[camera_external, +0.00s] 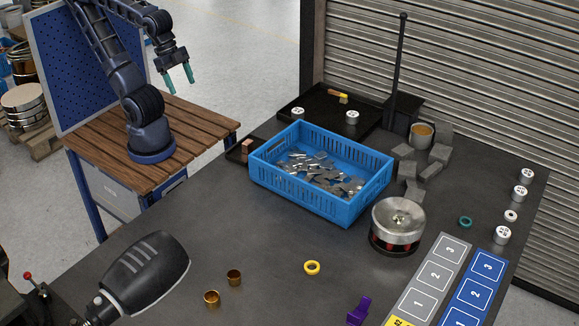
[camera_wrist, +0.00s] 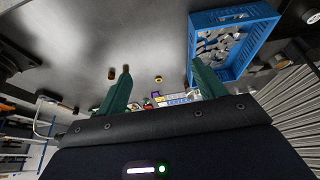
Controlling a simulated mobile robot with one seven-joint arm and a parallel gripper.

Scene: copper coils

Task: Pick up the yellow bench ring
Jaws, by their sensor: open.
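The yellow bench ring (camera_external: 312,268) lies flat on the dark table, in the front middle of the external view. It also shows small in the wrist view (camera_wrist: 158,79), beyond and between my two fingers. My gripper (camera_external: 179,80) is open and empty, with teal fingers. It is raised over the wooden stand at the upper left of the external view, far from the ring. In the wrist view my gripper (camera_wrist: 160,88) shows its two fingers spread wide apart.
A blue crate (camera_external: 318,202) of metal pieces stands between my arm and the ring's right side. Two copper rings (camera_external: 212,298) and a dark lamp-like head (camera_external: 147,273) are left of the ring. A purple object (camera_external: 358,311) and a round metal device (camera_external: 397,226) are right. Table around the ring is clear.

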